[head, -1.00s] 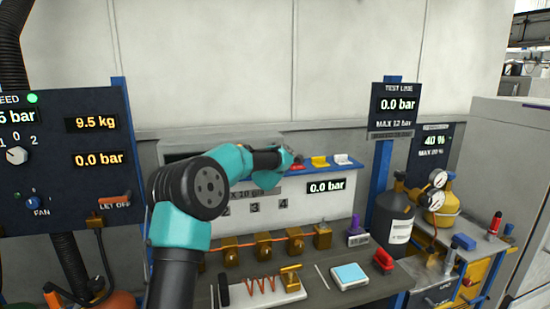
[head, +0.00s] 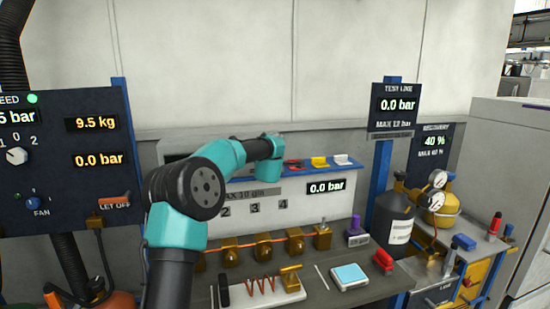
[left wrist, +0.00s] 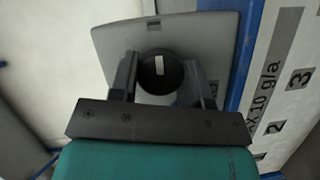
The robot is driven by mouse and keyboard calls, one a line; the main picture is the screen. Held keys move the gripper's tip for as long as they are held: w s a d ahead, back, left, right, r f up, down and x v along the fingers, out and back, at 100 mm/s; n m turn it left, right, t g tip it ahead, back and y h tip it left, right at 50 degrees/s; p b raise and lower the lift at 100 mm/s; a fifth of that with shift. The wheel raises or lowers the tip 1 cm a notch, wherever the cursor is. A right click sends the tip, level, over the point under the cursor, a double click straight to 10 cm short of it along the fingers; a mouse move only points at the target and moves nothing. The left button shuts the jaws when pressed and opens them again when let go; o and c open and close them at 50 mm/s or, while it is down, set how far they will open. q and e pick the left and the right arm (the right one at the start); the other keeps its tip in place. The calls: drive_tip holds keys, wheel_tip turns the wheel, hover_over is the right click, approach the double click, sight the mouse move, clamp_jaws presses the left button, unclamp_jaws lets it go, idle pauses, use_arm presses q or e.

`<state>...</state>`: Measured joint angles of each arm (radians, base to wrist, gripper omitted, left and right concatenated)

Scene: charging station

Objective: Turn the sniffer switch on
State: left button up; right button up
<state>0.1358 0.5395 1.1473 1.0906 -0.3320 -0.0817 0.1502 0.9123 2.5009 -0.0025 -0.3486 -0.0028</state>
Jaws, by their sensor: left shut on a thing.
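In the left wrist view, a dark round knob (left wrist: 153,87) with a white mark sits on the face of a grey device (left wrist: 108,42). I take the knob to be the sniffer switch, but no label on it is readable. My left gripper (left wrist: 160,78) has its two fingers on either side of the knob and is shut on it. In the head view, my arm hides the gripper and the knob. Part of a grey box (head: 172,150) shows behind the arm on the back shelf. My right gripper is in neither view.
A white panel (head: 315,205) with numbers stands right of the device. Brass valves (head: 264,246), a small scale (head: 350,275) and a grey cylinder (head: 392,225) stand on or by the bench below.

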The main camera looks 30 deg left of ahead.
use_arm(q)
drive_tip(key=o, duration=0.9)
drive_tip(key=v, duration=1.7)
drive_tip(key=shift+s+d, duration=0.1)
drive_tip(key=shift+s, duration=0.05)
